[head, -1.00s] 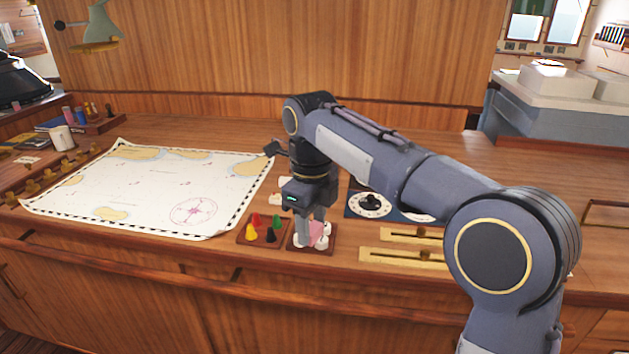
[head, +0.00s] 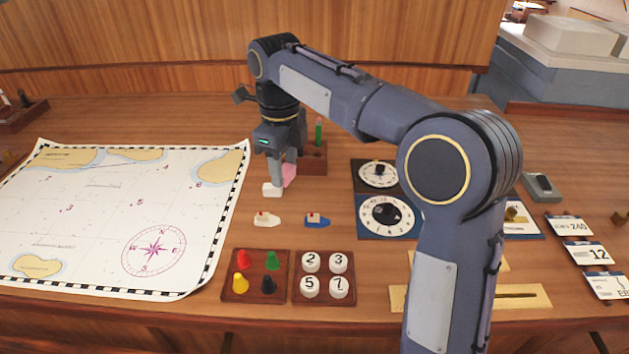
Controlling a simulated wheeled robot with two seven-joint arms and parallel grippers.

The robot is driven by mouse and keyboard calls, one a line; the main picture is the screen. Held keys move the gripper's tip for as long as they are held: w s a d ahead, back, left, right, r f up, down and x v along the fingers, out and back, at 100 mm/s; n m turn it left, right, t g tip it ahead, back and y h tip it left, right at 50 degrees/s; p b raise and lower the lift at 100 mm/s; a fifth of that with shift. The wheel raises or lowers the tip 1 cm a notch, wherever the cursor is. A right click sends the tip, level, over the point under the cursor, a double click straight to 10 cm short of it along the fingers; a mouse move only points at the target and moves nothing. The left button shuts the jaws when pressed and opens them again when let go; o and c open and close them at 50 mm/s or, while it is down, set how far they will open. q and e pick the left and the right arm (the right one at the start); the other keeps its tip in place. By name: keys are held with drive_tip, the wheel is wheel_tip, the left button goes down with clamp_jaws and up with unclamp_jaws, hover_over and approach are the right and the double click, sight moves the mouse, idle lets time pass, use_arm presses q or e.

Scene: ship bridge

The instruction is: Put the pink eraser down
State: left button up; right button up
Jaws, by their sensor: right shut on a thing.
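My right gripper (head: 285,172) points down over the back middle of the desk, shut on the pink eraser (head: 290,175). The eraser is partly hidden by the fingers. A small white block (head: 272,190) shows just left of and below the eraser, close to the fingertips. I cannot tell whether the eraser touches the desk or hangs just above it. My left gripper is not in view.
A wooden holder (head: 313,164) with a green pencil stands right behind the gripper. Two small toy boats (head: 267,219) (head: 317,220) lie in front. Nearer are a coloured peg tray (head: 254,290) and a numbered piece tray (head: 324,300). A chart (head: 100,215) covers the left; dials (head: 388,215) sit right.

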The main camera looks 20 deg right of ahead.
drive_tip(key=w+d+f, duration=0.2)
drive_tip(key=d, duration=0.2)
hover_over(318, 195)
drive_tip(key=a, duration=0.1)
drive_tip(key=f, duration=0.5)
drive_tip(key=shift+s+p, duration=0.25)
drive_tip(key=shift+p, duration=0.05)
drive_tip(key=shift+w+d+f, duration=0.15)
drive_tip(key=shift+d+f, duration=0.2)
drive_tip(key=shift+f, duration=0.15)
drive_tip(key=shift+d+f, duration=0.15)
drive_tip(key=shift+f, duration=1.6)
drive_tip(key=o, duration=0.9)
drive_tip(key=shift+f, duration=0.1)
